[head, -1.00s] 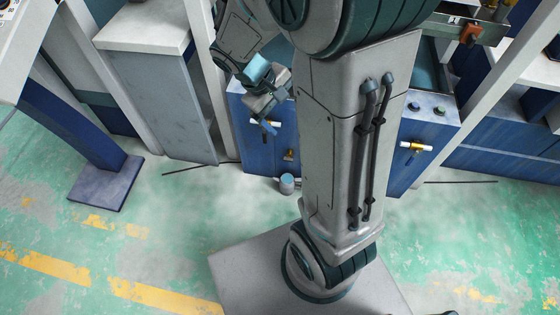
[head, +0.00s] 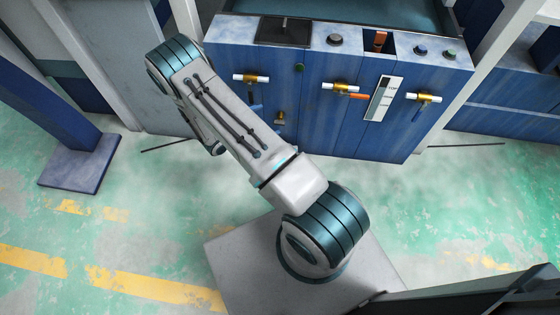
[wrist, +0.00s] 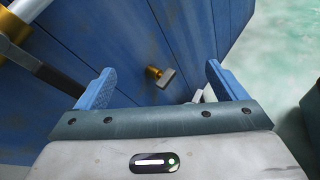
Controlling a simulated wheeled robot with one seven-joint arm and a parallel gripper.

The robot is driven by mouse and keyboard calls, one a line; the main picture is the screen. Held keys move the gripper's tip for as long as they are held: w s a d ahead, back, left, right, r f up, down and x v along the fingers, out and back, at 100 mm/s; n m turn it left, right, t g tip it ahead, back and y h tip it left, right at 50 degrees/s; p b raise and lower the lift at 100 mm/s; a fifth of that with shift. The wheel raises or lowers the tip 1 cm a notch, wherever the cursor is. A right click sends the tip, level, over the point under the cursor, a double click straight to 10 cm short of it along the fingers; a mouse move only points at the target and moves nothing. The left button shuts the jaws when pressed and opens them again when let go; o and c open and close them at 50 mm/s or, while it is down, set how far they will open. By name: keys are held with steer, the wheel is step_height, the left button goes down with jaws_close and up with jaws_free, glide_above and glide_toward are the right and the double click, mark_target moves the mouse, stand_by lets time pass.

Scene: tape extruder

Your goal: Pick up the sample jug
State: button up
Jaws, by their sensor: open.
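The sample jug cannot be made out for sure in the current views. In the head view my arm covers the floor in front of the blue cabinet. In the wrist view my gripper (wrist: 158,72) is open, its two blue fingers apart with nothing held between them. It faces the blue cabinet front (wrist: 110,45), where a small brass tap (wrist: 160,76) shows between the fingers. A small pale shape beside the right finger is mostly hidden, and I cannot tell what it is.
The blue cabinet (head: 330,115) carries several brass-and-white valves, one with an orange handle (head: 350,95). The small tap (head: 280,118) sits low on its front. A blue post (head: 80,165) stands at left. The green floor at front left is clear.

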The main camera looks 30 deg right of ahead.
steer(key=s+a+f+n+t+y+b, duration=0.1)
steer(key=s+f+n+t+y+b, duration=0.25)
steer(key=f, duration=1.05)
steer(key=s+a+f+n+t+b, duration=0.15)
steer(key=f+n+b, duration=0.35)
steer(key=f, duration=1)
steer(key=shift+n, duration=0.45)
steer(key=b+x, duration=0.1)
steer(key=x, duration=0.7)
steer(key=shift+d, duration=0.3)
steer(key=shift+r+b+x, duration=0.1)
steer(key=shift+b+x, duration=0.85)
steer(key=shift+x, duration=0.5)
steer(key=shift+r+b+x, duration=0.15)
steer(key=shift+b+x, duration=0.75)
steer(key=shift+x, duration=0.6)
steer(key=shift+r, duration=0.1)
steer(key=c, duration=1.4)
